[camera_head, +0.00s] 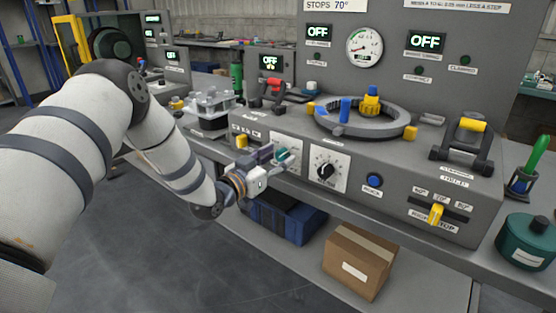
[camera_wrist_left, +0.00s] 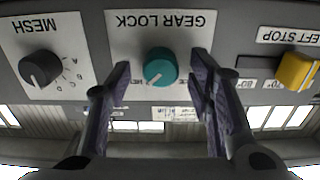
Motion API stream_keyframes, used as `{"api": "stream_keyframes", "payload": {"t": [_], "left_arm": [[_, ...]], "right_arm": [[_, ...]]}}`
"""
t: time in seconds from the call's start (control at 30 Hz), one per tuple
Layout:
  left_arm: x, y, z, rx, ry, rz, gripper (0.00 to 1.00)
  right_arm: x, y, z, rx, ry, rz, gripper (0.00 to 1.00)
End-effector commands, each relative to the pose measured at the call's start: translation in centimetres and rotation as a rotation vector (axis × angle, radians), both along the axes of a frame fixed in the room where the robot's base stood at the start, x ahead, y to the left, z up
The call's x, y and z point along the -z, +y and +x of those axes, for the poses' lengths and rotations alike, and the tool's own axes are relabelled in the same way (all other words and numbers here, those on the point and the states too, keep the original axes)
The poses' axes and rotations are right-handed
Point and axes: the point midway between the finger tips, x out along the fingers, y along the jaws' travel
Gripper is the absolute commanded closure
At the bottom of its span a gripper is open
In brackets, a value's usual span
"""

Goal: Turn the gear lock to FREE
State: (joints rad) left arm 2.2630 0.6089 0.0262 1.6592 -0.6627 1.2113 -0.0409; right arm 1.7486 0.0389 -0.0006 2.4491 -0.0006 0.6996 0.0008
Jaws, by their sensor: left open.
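The gear lock is a round teal knob (camera_wrist_left: 160,66) on a white plate (camera_wrist_left: 142,24) marked GEAR LOCK, which appears upside down in the left wrist view. A pale pointer mark shows on the knob's lower-left side there. The small position labels are partly hidden by my fingers and unreadable. My left gripper (camera_wrist_left: 160,74) is open, with one dark purple finger on each side of the knob and a visible gap to each. In the head view my left gripper (camera_head: 268,168) is at the console front, right by the teal knob (camera_head: 282,155). My right gripper is not in view.
A black MESH knob (camera_head: 325,170) sits beside the gear lock. A yellow left-stop slider (camera_wrist_left: 297,72) is on its other side. A blue button (camera_head: 374,180) and yellow slider (camera_head: 436,213) are farther right. A blue crate (camera_head: 285,220) and cardboard box (camera_head: 360,262) sit below.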

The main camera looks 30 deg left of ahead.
Motion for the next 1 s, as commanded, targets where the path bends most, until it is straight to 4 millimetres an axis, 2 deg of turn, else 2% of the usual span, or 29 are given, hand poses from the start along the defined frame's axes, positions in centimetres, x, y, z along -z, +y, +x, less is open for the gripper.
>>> {"api": "stream_keyframes", "payload": {"t": [0.23,0.4,0.43,0.47,0.77,1.0], "left_arm": [[-0.18,0.00,0.16,0.000,-0.002,0.000,0.52],[-0.16,0.00,0.14,0.000,-0.002,0.000,0.91],[-0.16,0.00,0.13,0.000,-0.002,0.000,0.98],[-0.15,0.00,0.13,0.000,-0.002,0.000,1.00],[-0.14,0.02,0.11,-0.001,0.001,-0.029,1.00],[-0.17,0.12,0.10,-0.001,0.012,-0.163,1.00]], "right_arm": [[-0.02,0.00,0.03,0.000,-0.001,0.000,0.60],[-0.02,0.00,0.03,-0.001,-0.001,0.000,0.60],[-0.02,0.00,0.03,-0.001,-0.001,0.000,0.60],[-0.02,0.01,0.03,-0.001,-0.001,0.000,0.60],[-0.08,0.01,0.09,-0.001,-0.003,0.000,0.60],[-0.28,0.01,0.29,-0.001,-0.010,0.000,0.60]]}}
